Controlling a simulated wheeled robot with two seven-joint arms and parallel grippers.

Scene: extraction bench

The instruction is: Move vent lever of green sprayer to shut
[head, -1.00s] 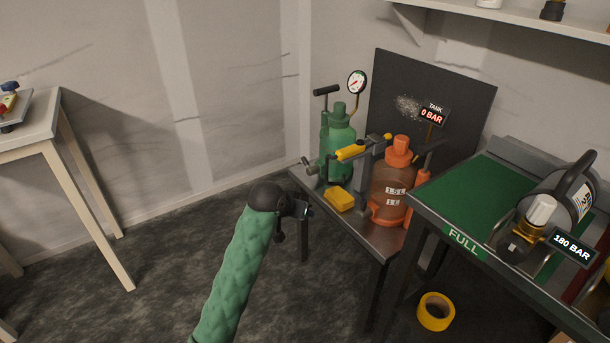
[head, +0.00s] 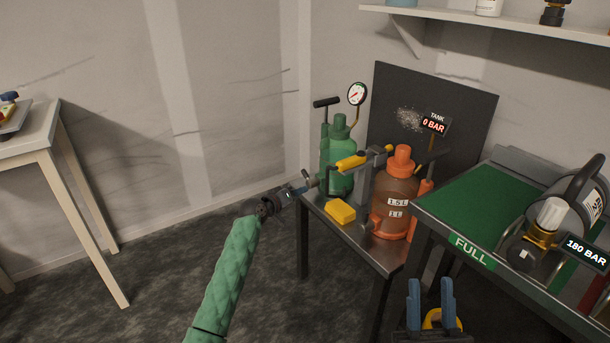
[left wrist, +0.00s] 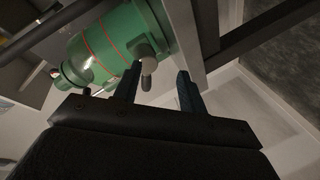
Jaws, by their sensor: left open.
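The green sprayer (head: 341,158) stands at the back left of the metal bench, with a pressure gauge (head: 357,93) above it. It also shows tilted in the left wrist view (left wrist: 115,45). A small grey lever (left wrist: 147,72) with a rounded end sticks out from its side there, beside the fingertips; I cannot tell whether they touch. My left gripper (head: 299,190) is open at the bench's left edge, close to the sprayer's lower side. Its fingers also show in the left wrist view (left wrist: 158,74). My right gripper (head: 431,292) is open and empty at the bottom, away from the sprayer.
An orange sprayer (head: 398,190) stands right of the green one, with a yellow-handled clamp (head: 352,162) between them. A yellow block (head: 340,212) lies at the bench front. A green-topped bench (head: 470,200) stands right.

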